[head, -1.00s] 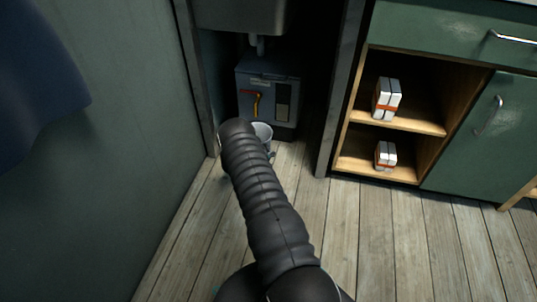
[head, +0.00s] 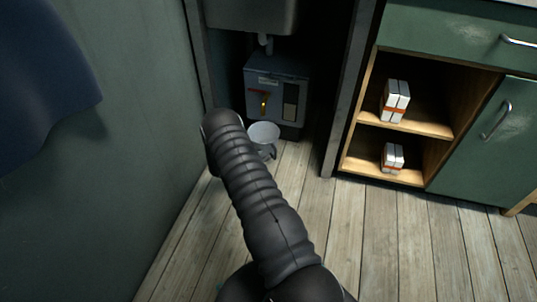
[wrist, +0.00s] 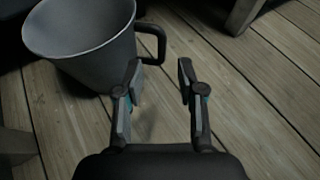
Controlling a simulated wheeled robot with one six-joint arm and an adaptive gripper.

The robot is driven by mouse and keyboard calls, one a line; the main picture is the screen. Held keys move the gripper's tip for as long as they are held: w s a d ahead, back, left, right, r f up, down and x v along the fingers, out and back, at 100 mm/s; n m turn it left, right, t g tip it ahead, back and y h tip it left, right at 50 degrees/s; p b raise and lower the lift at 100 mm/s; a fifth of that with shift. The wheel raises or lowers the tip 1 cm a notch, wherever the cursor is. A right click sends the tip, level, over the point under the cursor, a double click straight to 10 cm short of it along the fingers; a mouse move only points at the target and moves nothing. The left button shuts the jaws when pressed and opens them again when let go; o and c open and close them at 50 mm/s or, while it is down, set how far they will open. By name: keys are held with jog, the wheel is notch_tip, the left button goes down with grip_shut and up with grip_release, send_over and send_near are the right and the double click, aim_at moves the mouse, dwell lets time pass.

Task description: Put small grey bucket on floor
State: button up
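The small grey bucket (head: 264,134) stands upright on the plank floor (head: 310,235), in front of a grey box under the sink, in the head view. In the wrist view the bucket (wrist: 88,45) is at the upper left, with its dark handle (wrist: 152,42) pointing right. My gripper (wrist: 160,75) is open and empty. Its left finger is close to the handle, and its right finger is clear of it to the right. I cannot tell whether the left finger touches the bucket.
The grey box (head: 276,90) stands behind the bucket. A green wall (head: 150,140) is on the left, and a dark post (head: 345,100) is on the right. A green cabinet (head: 440,130) with white boxes on its shelves stands further right. The floor in front is clear.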

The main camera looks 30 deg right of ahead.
jog(key=s+a+r+m+g+y, duration=0.15)
jog(key=s+a+r+m, duration=0.25)
jog(key=r, duration=0.8)
jog(key=s+a+r+m+y, duration=0.2)
jog(key=s+a+r+m, duration=0.1)
jog(key=r, duration=0.9)
jog(key=s+a+r+m+y, duration=0.2)
jog(key=s+a+r+m, duration=0.2)
jog(key=r, duration=0.8)
jog(key=s+a+r+m+t+y, duration=0.1)
jog(key=s+a+r+m+y, duration=0.1)
jog(key=s+a, duration=0.4)
jog(key=s+a+r+m+t+y, duration=0.2)
jog(key=s+a+r+m+y, duration=0.1)
jog(key=s, duration=0.8)
jog(key=s+a+r+m+t+y, duration=0.2)
jog(key=s+a+r+m+y, duration=0.1)
jog(key=s+a+r, duration=0.5)
jog(key=shift+s+a+m, duration=0.35)
jog(key=shift+s+m, duration=0.05)
jog(key=shift+s, duration=0.35)
jog(key=shift+s+t, duration=0.1)
jog(key=shift+t, duration=0.15)
